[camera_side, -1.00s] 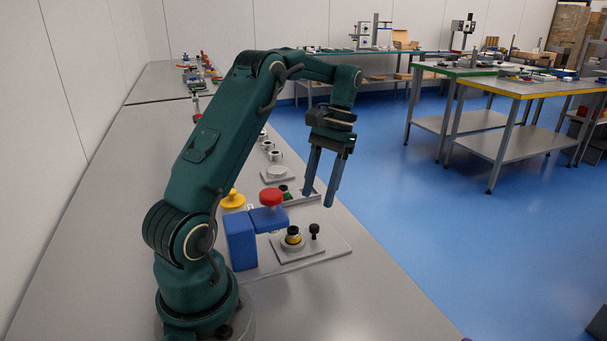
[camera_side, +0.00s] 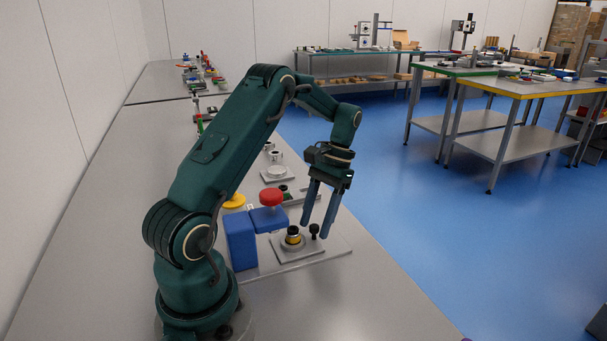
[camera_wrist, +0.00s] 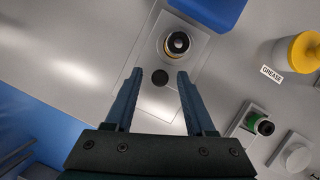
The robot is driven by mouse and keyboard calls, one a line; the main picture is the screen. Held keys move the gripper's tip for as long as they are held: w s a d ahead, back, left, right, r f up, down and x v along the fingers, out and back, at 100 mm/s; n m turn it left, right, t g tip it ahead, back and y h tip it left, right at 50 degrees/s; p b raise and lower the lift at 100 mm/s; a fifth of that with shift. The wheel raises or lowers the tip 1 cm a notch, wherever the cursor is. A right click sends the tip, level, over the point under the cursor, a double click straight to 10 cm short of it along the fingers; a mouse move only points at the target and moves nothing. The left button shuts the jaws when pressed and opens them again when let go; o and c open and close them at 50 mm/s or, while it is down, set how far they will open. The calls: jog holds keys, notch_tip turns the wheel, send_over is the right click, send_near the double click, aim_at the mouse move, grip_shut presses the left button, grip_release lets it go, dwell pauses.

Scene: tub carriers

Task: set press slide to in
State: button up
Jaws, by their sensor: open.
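The press has a blue body (camera_side: 240,241) and a red knob (camera_side: 271,196) on top of its blue arm. Its grey slide plate (camera_side: 287,254) sticks out in front of the blue arm and carries a part (camera_side: 293,236) with a black top and yellow band in a round seat. A small black knob (camera_side: 314,228) stands upright on the slide; it also shows in the wrist view (camera_wrist: 160,77). My gripper (camera_side: 314,230) is open and points down at this knob. In the wrist view the knob lies between the fingertips (camera_wrist: 159,74); whether they touch it cannot be told.
A yellow-topped container (camera_wrist: 302,52) labelled GREASE stands beside the press. A grey plate with a green and black part (camera_wrist: 262,125) and a round grey piece (camera_wrist: 295,157) are farther along the bench. The bench front is clear, with blue floor beyond its edge.

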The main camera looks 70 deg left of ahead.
grip_shut()
dwell(1.4)
